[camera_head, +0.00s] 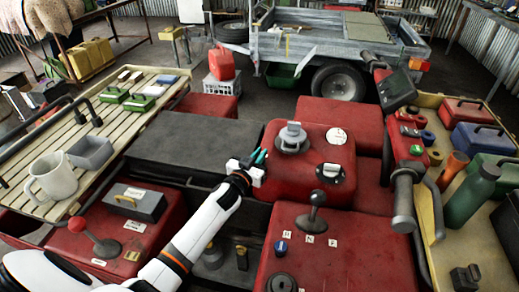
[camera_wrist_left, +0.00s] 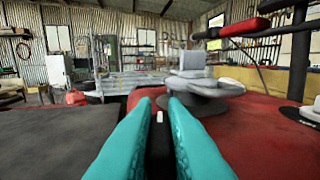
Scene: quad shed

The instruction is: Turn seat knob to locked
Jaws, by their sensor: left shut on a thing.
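The seat knob (camera_wrist_left: 159,118) shows between my fingers in the left wrist view, as a small dark piece with a white mark. The teal fingers hide much of it, and I cannot read its lock position. My left gripper (camera_head: 262,156) is shut on it, at the edge between the dark flat seat (camera_head: 195,140) and the red body (camera_head: 318,155). The gripper's fingertips also show in the left wrist view (camera_wrist_left: 160,102). My right gripper is in neither view.
A grey cap (camera_head: 293,138) stands on the red body just right of my gripper. A black-and-white dial (camera_head: 330,172) and a lever (camera_head: 313,212) are nearer. The handlebar (camera_head: 403,170) rises at the right. A slatted rack (camera_head: 60,185) with a mug (camera_head: 52,177) lies left.

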